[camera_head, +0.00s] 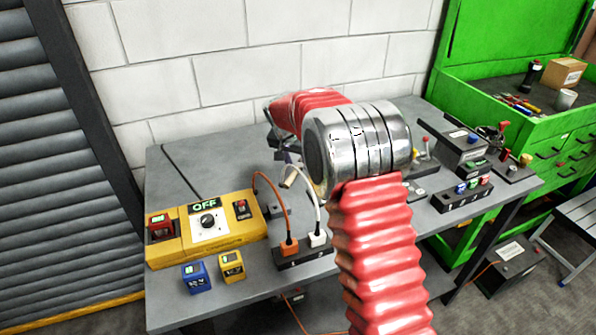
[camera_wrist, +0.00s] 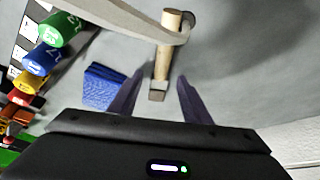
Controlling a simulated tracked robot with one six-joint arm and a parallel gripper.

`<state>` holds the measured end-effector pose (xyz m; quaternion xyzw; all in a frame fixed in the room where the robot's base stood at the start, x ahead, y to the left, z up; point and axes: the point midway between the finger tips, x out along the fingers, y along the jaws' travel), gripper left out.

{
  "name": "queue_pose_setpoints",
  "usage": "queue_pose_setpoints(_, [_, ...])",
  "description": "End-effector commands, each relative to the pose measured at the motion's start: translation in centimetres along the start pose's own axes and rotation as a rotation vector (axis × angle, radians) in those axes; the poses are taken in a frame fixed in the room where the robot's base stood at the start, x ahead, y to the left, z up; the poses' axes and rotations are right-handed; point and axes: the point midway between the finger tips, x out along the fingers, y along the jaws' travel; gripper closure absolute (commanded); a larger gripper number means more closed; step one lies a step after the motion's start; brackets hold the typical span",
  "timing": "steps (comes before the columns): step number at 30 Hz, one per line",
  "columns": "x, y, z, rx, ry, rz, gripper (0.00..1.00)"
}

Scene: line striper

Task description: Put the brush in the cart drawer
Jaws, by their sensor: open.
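In the wrist view, my gripper (camera_wrist: 160,98) is open, with its two dark fingers apart. What looks like the brush (camera_wrist: 163,52), with a pale wooden handle and a grey end, lies on the grey bench. Its grey end shows between the fingertips, with visible space on both sides. In the head view, my red and silver arm hides most of the gripper; a pale end, probably the brush (camera_head: 288,177), shows beside the arm. The green cart (camera_head: 478,58) stands at the right, its drawer fronts (camera_head: 575,150) partly cut off; they appear closed.
A pale cable (camera_wrist: 110,14) crosses close to the brush. A blue folded item (camera_wrist: 103,86) and several coloured cylinders (camera_wrist: 58,28) lie to the left. The bench (camera_head: 175,185) holds a yellow power box (camera_head: 222,222) and a socket strip (camera_head: 303,256). A stool (camera_head: 578,215) stands by the cart.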

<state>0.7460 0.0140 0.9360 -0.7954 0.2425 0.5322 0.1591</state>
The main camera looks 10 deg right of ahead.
Motion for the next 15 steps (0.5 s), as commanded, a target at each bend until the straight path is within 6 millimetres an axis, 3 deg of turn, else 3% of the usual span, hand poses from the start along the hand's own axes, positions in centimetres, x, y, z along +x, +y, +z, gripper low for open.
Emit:
queue_pose_setpoints(11, [-0.03, 0.0, 0.0, 0.0, 0.0, 0.0, 0.56])
queue_pose_setpoints(15, [-0.03, 0.0, 0.0, 0.0, 0.0, 0.0, 0.65])
